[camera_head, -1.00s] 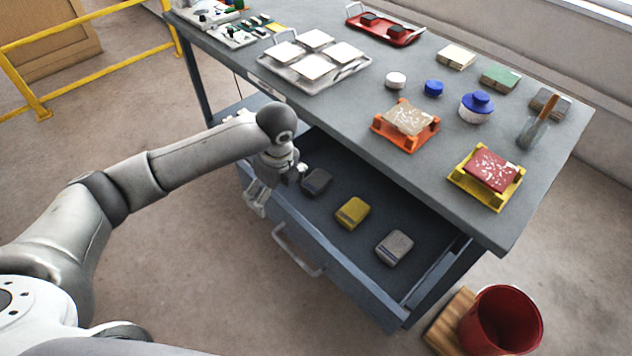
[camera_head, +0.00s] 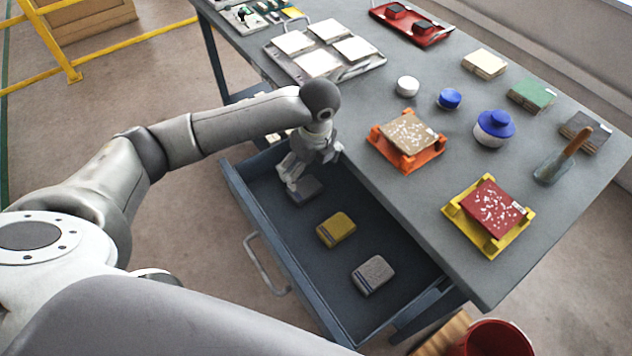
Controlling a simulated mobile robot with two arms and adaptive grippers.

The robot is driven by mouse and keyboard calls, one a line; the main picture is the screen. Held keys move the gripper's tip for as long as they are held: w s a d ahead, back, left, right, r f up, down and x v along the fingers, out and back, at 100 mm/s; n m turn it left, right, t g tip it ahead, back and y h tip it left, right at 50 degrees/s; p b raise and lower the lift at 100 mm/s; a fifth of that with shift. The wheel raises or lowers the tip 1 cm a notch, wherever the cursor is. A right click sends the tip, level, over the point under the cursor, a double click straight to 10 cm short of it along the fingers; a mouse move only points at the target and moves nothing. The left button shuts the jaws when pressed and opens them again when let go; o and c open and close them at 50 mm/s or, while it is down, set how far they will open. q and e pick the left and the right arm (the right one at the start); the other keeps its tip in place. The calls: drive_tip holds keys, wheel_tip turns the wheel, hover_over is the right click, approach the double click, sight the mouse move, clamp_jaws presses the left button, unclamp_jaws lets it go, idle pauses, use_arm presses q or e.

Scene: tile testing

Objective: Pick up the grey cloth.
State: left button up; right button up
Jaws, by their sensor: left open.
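A light grey folded cloth (camera_head: 372,275) lies in the open drawer (camera_head: 272,245), at the end nearest the bottom of the picture. A yellow folded cloth (camera_head: 336,230) lies in the middle. A darker grey folded cloth (camera_head: 306,190) lies at the far end, partly hidden by my left gripper (camera_head: 290,180). My left gripper is open, pointing down at the darker grey cloth. Whether its fingers touch that cloth, I cannot tell. It is well apart from the light grey cloth. My right gripper is not in view.
The tabletop (camera_head: 400,240) overhangs the drawer's right side. An orange stand (camera_head: 426,163) and a yellow stand (camera_head: 452,213) bear tiles near its edge. A metal tray (camera_head: 372,68) holds white tiles. A red bucket (camera_head: 495,342) stands at bottom right. The drawer's handle (camera_head: 264,265) sticks out left.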

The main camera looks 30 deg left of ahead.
use_arm(q)
hover_over(304, 187)
drive_tip(key=s+d, duration=0.1)
wheel_tip(304, 187, down, 5)
drive_tip(key=shift+s+r, duration=0.1)
drive_tip(key=shift+r, duration=0.05)
drive_tip(key=shift+f, duration=0.25)
drive_tip(key=shift+w+f, duration=0.2)
drive_tip(key=shift+f, duration=0.1)
drive_tip(key=f, duration=0.2)
drive_tip(key=a+f, duration=0.1)
drive_tip(key=f, duration=0.1)
drive_tip(key=shift+w, duration=0.35)
drive_tip(key=shift+f, duration=0.25)
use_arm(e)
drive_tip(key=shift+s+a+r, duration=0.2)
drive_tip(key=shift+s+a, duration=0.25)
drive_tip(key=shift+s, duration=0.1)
use_arm(q)
drive_tip(key=shift+c, duration=0.3)
drive_tip(key=c, duration=0.9)
